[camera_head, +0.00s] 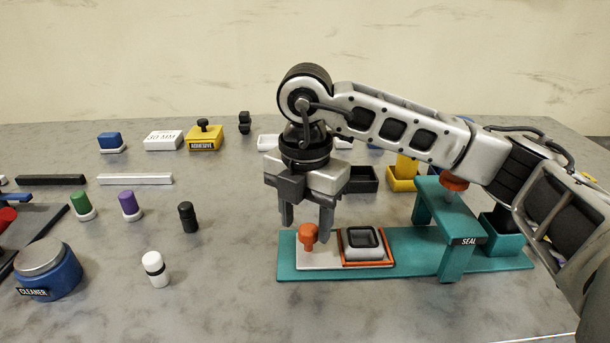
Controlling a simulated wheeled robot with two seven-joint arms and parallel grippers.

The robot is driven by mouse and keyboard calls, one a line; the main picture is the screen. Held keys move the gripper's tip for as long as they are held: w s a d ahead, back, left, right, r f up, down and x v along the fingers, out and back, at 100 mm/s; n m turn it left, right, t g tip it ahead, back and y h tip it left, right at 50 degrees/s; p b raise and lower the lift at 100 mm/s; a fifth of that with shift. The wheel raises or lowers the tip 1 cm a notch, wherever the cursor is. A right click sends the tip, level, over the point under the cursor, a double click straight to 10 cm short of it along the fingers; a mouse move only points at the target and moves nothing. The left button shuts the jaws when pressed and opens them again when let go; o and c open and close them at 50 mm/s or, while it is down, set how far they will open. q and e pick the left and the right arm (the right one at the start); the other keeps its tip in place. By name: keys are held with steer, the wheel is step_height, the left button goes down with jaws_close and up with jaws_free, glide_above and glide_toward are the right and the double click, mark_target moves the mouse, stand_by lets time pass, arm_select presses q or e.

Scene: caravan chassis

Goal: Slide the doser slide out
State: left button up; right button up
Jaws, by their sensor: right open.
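A teal station (418,262) with an arch labelled SEAL stands at the front right. On its left part lies a pale slide plate (317,262) with an upright orange knob (308,238). An orange-rimmed seat (346,262) on the plate holds a grey square ring part (364,251). The plate is left of the arch, apart from its posts. My right gripper (306,219) points down with its fingers open above the knob, whose top is about level with the fingertips. I cannot tell whether they touch it. My left gripper is not in view.
A blue cleaner jar (48,272), white bottle (155,269) and black bottle (188,217) stand left of the station. A yellow adhesive box (204,137) is farther back.

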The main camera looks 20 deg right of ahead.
arm_select(q)
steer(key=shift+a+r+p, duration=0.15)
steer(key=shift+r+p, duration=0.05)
steer(key=shift+p, duration=0.65)
arm_select(e)
step_height(320, 180, up, 15)
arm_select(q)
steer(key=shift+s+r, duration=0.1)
